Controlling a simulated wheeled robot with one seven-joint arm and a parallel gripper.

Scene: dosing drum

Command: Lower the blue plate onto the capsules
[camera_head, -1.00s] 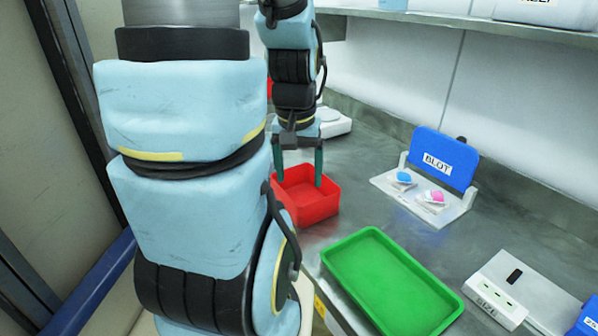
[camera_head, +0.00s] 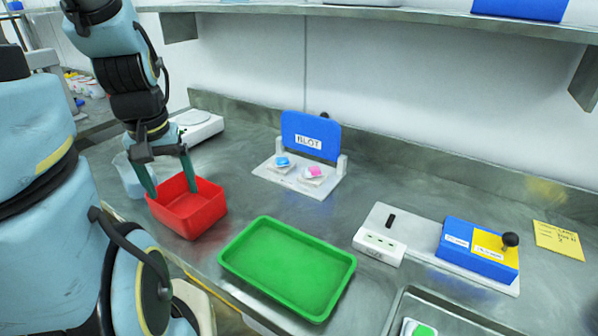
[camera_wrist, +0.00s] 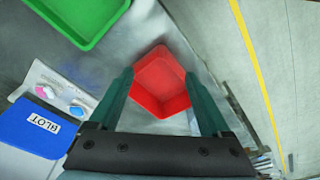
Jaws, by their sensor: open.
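The blue plate (camera_head: 311,135), labelled BLOT, stands raised at the back of its white base (camera_head: 325,188). A blue capsule (camera_head: 282,162) and a pink capsule (camera_head: 314,171) lie on small pale pads on that base, in front of the plate. The plate also shows at the lower left of the wrist view (camera_wrist: 32,130), with the capsules beside it. My gripper (camera_head: 171,191) is open and empty, its fingers pointing down at the red bin (camera_head: 188,210), well left of the plate. In the wrist view the red bin (camera_wrist: 160,85) appears between and beyond the fingers.
A green tray (camera_head: 287,268) lies in front of the plate's base. To the right are a white slotted block (camera_head: 380,246), a blue and yellow device (camera_head: 478,249) with a black knob, and a metal tray (camera_head: 440,310). A shelf (camera_head: 400,14) runs above the back.

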